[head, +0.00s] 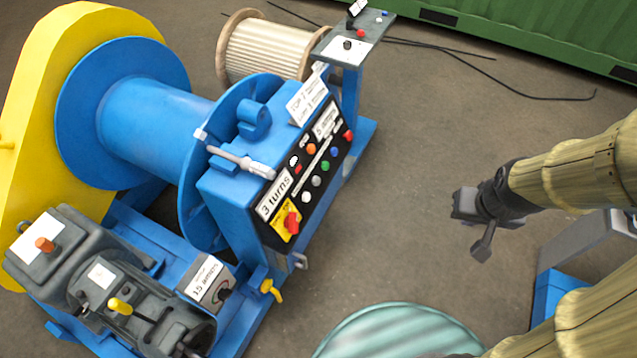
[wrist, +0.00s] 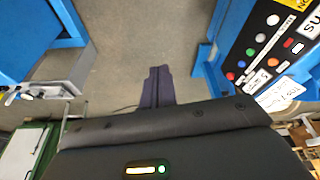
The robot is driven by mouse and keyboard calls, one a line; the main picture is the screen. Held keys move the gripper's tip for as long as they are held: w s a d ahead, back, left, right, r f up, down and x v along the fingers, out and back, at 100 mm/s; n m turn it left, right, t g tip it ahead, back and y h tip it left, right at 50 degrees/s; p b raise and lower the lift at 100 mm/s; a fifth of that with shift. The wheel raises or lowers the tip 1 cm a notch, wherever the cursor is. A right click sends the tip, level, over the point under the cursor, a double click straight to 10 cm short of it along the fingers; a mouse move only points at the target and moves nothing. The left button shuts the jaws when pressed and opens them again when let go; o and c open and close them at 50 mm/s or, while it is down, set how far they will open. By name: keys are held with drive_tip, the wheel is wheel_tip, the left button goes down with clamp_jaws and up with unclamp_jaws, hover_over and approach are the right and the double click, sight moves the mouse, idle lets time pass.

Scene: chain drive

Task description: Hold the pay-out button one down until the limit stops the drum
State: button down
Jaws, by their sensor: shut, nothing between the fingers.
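The control panel (head: 300,160) is a black face on a blue box, with white, green, blue, orange and red buttons. Their small labels are too small to read, so I cannot tell which is pay-out button one. The panel also shows upside down in the wrist view (wrist: 262,48), at upper right. The drum (head: 150,115) is a bare blue cylinder between two blue flanges. My gripper (head: 466,206) is shut and empty, well right of the panel and apart from it. Its closed fingers show in the wrist view (wrist: 158,82) over bare floor.
A red knob (head: 292,222) on a yellow plate sits low on the panel. A pedestal (head: 350,47) stands behind, near a wooden reel (head: 265,50). A teal round object (head: 400,332) is at the bottom. Floor between gripper and panel is clear.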

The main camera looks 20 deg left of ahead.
sight(316, 181)
drive_tip(key=w+a+f+n+t+y+b, duration=0.3)
drive_tip(key=w+a+f+n+b, duration=0.2)
drive_tip(key=a+f+n+b, duration=0.1)
drive_tip(key=w+a+f+n+t+y+b, duration=0.2)
drive_tip(key=w+a+f+n+b, duration=0.3)
drive_tip(key=a+f, duration=0.6)
drive_tip(key=w+a+f+n+t+y+b, duration=0.3)
drive_tip(key=w+a+f+n+b, duration=0.3)
drive_tip(key=a+f+n+b, duration=0.2)
drive_tip(key=shift+a+f+n+t+y+b, duration=0.3)
drive_tip(key=shift+a+f+y+b, duration=0.35)
drive_tip(key=shift+a+b, duration=0.5)
drive_tip(key=shift+a+f, duration=0.15)
drive_tip(key=a+f+b, duration=0.2)
drive_tip(key=a+f, duration=0.1)
drive_tip(key=a, duration=0.4)
drive_tip(key=shift+w+a+f, duration=0.25)
drive_tip(key=shift+a+f, duration=0.05)
drive_tip(key=shift+f, duration=0.1)
